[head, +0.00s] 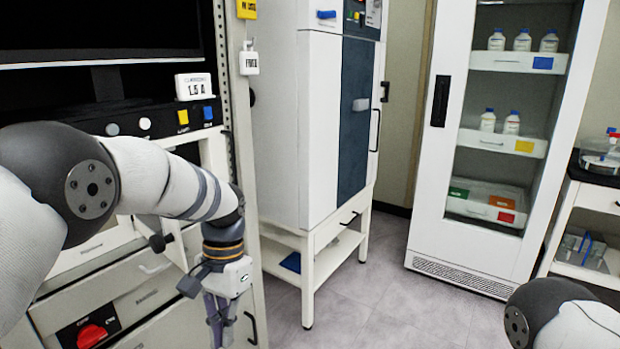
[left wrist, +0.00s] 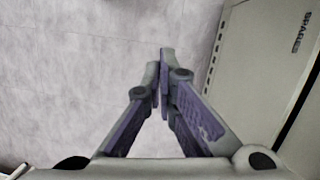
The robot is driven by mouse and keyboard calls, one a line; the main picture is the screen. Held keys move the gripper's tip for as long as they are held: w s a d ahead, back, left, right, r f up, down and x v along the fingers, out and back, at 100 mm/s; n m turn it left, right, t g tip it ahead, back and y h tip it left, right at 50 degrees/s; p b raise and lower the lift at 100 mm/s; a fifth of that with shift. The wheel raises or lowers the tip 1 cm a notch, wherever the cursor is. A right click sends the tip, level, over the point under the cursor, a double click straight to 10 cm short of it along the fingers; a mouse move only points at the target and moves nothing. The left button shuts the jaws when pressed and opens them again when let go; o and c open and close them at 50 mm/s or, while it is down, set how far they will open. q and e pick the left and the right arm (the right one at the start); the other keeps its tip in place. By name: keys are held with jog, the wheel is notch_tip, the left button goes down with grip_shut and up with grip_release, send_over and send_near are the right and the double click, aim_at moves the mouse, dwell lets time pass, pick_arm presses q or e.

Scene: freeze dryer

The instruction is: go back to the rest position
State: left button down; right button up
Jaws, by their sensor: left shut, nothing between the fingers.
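My left arm comes in from the left in the head view, and its gripper (head: 222,318) hangs down in front of the white drawer cabinet (head: 150,290). In the left wrist view the left gripper (left wrist: 163,75) has its fingers together with nothing between them. Bare grey floor (left wrist: 70,70) lies beneath it, with a cabinet side marked with lettering (left wrist: 255,60) at the right. A part of my right arm shows at the lower right of the head view. The right gripper is not in view.
A tall white and blue cabinet (head: 300,130) stands on a white stand behind the left gripper. A glass-door cabinet (head: 440,200) with bottles and trays stands at the back right. A black-topped bench (head: 590,175) is at the far right. The floor (head: 380,300) between is clear.

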pick_arm(q)
jog(key=s+a+f+n, duration=0.1)
jog(key=s+a+f, duration=0.1)
jog(key=s+f, duration=0.75)
jog(key=s+a+f+n, duration=0.1)
jog(key=s+a+f, duration=0.1)
jog(key=s+f, duration=0.7)
jog(key=s+a+n, duration=0.1)
jog(key=s, duration=1.1)
jog(key=s+a+n, duration=0.2)
jog(key=s, duration=1)
jog(key=shift+a+f+h, duration=0.3)
